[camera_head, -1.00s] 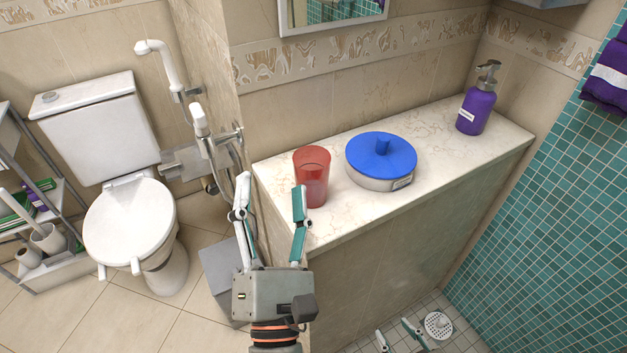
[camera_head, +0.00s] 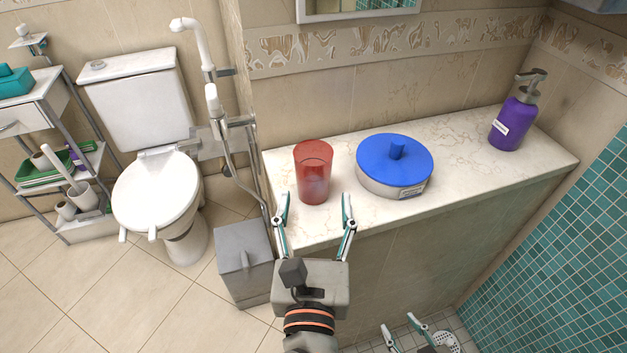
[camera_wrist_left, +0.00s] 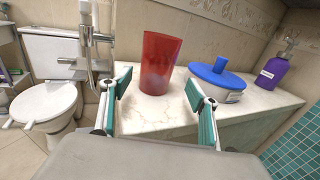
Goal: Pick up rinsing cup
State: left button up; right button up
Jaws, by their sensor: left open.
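The red translucent rinsing cup (camera_head: 313,172) stands upright near the left end of the marble counter (camera_head: 460,150). My left gripper (camera_head: 315,208) is open and empty, with its fingers spread at the counter's front edge, just in front of the cup. In the left wrist view the cup (camera_wrist_left: 159,63) stands beyond the gap between the two fingertips (camera_wrist_left: 155,85), apart from them. My right gripper (camera_head: 402,330) shows only in part at the bottom edge of the head view, low over the floor; its fingertips look apart.
A round container with a blue lid (camera_head: 394,166) stands close to the right of the cup. A purple pump bottle (camera_head: 513,122) is at the counter's far right. A grey bin (camera_head: 244,262) stands left of the counter, with a shower hose and the toilet (camera_head: 158,190) beyond.

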aim_at(312, 188)
pick_arm(q)
jog(key=w, duration=0.4)
jog(key=shift+w+a+r, duration=0.1)
jog(key=shift+w+a, duration=0.15)
jog(key=shift+w, duration=0.5)
jog(key=c, duration=1.2)
